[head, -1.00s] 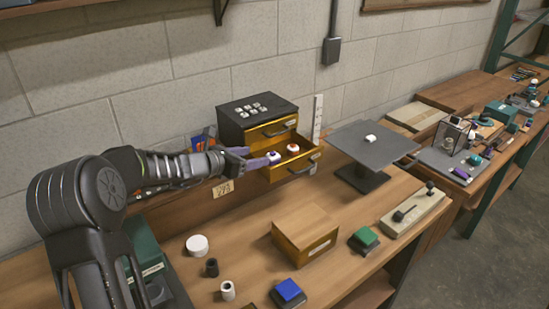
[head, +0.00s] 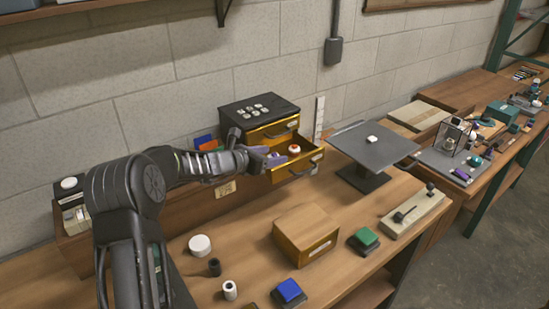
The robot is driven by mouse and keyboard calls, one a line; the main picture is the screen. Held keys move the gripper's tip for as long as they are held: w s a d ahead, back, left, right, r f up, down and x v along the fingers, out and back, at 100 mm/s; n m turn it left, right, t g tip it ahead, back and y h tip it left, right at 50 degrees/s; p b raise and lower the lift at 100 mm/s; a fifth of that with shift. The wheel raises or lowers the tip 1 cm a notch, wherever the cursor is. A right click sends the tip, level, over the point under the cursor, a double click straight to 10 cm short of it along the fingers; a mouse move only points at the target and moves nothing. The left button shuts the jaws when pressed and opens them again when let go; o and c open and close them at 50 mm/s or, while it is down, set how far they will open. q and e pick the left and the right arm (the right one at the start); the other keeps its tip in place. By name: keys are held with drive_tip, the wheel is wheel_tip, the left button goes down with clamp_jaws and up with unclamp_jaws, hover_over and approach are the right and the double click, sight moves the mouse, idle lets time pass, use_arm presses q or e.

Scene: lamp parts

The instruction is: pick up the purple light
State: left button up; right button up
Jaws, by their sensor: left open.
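The purple light (head: 273,155) is a small white piece with a purple top. It sits in the open lower drawer (head: 299,170) of the small black and yellow cabinet (head: 256,110). My left gripper (head: 266,157) reaches in from the left and is open at the drawer. Its fingers are right at the purple light and partly hide it; I cannot tell whether they touch it. A white light with an orange-red top (head: 294,149) stands to its right in the same drawer. My right gripper is not in view.
A dark square stand (head: 371,145) with a small white piece on it is right of the drawer. In front are a wooden box (head: 306,233), a green block (head: 364,238), a blue block (head: 288,291) and a white disc (head: 200,245). A block wall is behind.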

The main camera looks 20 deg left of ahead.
use_arm(q)
drive_tip(key=shift+w, duration=0.1)
drive_tip(key=shift+c, duration=0.3)
clamp_jaws()
idle(0.7)
